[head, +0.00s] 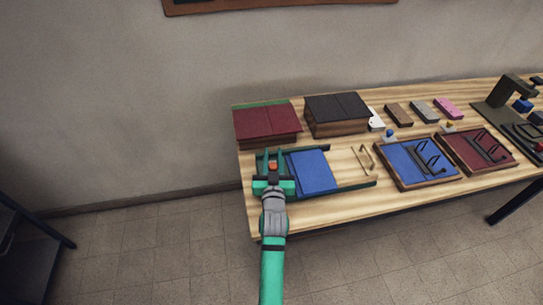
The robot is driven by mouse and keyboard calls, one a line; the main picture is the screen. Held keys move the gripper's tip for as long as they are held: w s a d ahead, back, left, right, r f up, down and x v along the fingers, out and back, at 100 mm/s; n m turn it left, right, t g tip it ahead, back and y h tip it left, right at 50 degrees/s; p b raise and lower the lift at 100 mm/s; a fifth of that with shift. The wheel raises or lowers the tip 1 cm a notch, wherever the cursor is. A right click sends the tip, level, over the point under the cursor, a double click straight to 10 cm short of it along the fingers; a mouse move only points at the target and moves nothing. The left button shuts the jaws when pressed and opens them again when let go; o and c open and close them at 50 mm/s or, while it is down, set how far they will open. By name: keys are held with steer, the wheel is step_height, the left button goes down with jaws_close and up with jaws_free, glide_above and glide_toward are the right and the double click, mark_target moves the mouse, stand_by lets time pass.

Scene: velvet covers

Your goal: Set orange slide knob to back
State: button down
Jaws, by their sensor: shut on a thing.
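The small orange slide knob (272,166) shows between the fingers of my green gripper (272,162), at the left end of a slide unit. The unit has a blue cover panel (313,172) and dark green rails (345,187) along its front and back. My gripper is shut on the orange knob, and its fingers hide most of the knob and the track around it. The blue panel lies just right of my gripper.
A dark red box (267,123) and a black-topped box (337,112) stand behind the slide unit. A brass wire handle (363,157) and a blue tray (415,165) lie to the right. The wooden table's left edge is close to my gripper.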

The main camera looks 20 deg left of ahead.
mark_target(272, 170)
steer(key=c, duration=1.4)
jaws_free()
steer(key=shift+s+a, duration=0.2)
steer(key=shift+a, duration=0.15)
steer(key=shift+d, duration=0.15)
steer(key=v, duration=1)
steer(key=shift+s+d, duration=0.15)
steer(key=shift+s, duration=0.2)
